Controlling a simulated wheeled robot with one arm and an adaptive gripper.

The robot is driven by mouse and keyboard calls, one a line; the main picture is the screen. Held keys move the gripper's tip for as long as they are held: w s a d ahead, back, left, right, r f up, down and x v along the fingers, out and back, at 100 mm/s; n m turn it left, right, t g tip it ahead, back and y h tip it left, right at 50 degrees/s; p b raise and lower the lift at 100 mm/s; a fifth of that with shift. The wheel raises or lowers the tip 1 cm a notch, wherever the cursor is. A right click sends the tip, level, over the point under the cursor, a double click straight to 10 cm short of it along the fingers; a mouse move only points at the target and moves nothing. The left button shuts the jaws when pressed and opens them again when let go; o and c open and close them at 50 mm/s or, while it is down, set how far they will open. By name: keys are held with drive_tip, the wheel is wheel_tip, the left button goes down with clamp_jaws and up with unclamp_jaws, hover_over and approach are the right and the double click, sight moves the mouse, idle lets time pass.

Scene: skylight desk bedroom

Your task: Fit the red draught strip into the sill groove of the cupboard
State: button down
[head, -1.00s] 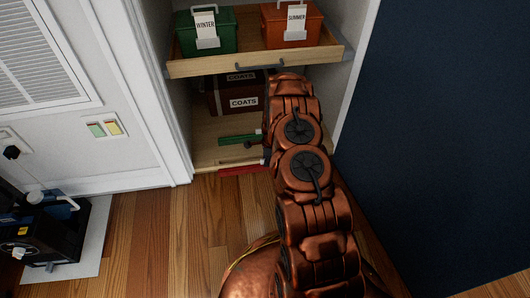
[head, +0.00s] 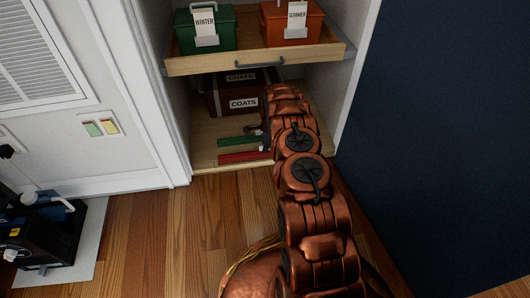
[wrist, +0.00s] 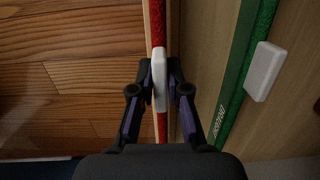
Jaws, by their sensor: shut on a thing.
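The red draught strip (head: 243,157) runs along the front edge of the cupboard floor. In the wrist view the red strip (wrist: 158,22) carries a white grip block (wrist: 159,80), and my gripper (wrist: 159,88) is shut on that block. The strip lines up with the pale front sill (wrist: 147,25). The groove is hidden, and I cannot tell whether the strip is seated or just above it. In the head view my arm hides the gripper and the strip's right end.
A green strip (head: 238,139) with its own white block (wrist: 264,70) lies deeper in. Behind stands a brown COATS box (head: 225,103). A shelf tray (head: 215,66) overhangs, bearing green (head: 221,35) and orange (head: 310,30) boxes. The wooden floor (head: 165,235) in front is clear.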

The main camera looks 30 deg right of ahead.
drive_tip(key=shift+w+d, duration=0.1)
drive_tip(key=shift+w+f, duration=0.1)
drive_tip(key=shift+f, duration=0.15)
wheel_tip(320, 180, down, 3)
drive_tip(key=shift+f+b, duration=0.1)
drive_tip(key=shift+b, duration=1.1)
drive_tip(key=shift+r, duration=0.2)
drive_tip(key=shift+f, duration=0.1)
drive_tip(key=c, duration=1.2)
unclamp_jaws()
drive_tip(key=shift+o, duration=0.2)
